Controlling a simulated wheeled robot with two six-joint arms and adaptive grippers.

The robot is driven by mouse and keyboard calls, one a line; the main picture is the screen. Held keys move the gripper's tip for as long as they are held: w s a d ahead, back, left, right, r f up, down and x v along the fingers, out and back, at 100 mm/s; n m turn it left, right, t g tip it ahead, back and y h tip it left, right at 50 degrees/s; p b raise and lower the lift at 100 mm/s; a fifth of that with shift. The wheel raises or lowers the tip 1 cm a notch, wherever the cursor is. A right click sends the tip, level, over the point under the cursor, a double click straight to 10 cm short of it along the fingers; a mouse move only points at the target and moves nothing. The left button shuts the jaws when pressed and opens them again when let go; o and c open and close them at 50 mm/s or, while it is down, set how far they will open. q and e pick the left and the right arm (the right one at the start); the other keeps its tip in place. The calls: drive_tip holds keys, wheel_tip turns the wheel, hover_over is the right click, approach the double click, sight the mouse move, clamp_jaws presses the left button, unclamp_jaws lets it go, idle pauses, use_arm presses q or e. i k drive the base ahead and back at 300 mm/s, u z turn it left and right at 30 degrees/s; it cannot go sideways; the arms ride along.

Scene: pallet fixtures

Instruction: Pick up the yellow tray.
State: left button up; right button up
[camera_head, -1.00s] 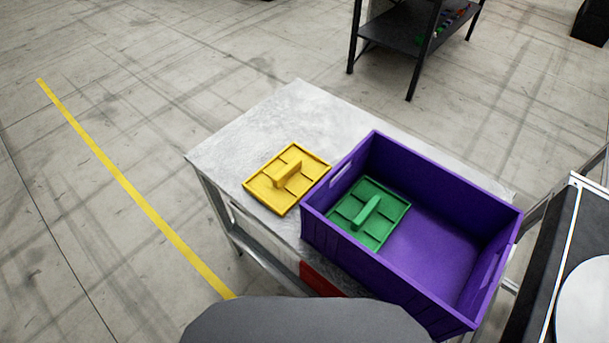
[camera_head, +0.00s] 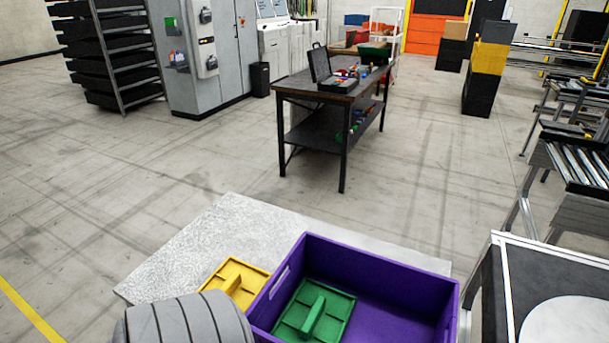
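The yellow tray (camera_head: 241,276) lies flat on the light metal table (camera_head: 212,235), to the left of the purple crate (camera_head: 365,256). It has a raised handle along its middle. Its lower part is hidden behind a grey ribbed part of my own body at the bottom of the view. A green tray (camera_head: 335,308) of similar shape lies inside the purple crate at its left end. Neither of my grippers is in view.
The table's left and back area is bare. A dark workbench (camera_head: 335,95) with an open case stands beyond it. A black surface with a white disc (camera_head: 570,322) is at the right. Open concrete floor lies to the left.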

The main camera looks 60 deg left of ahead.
sight(242, 282)
drive_tip(key=z, duration=0.5)
drive_tip(key=k, duration=1.05)
drive_tip(key=u, duration=0.95)
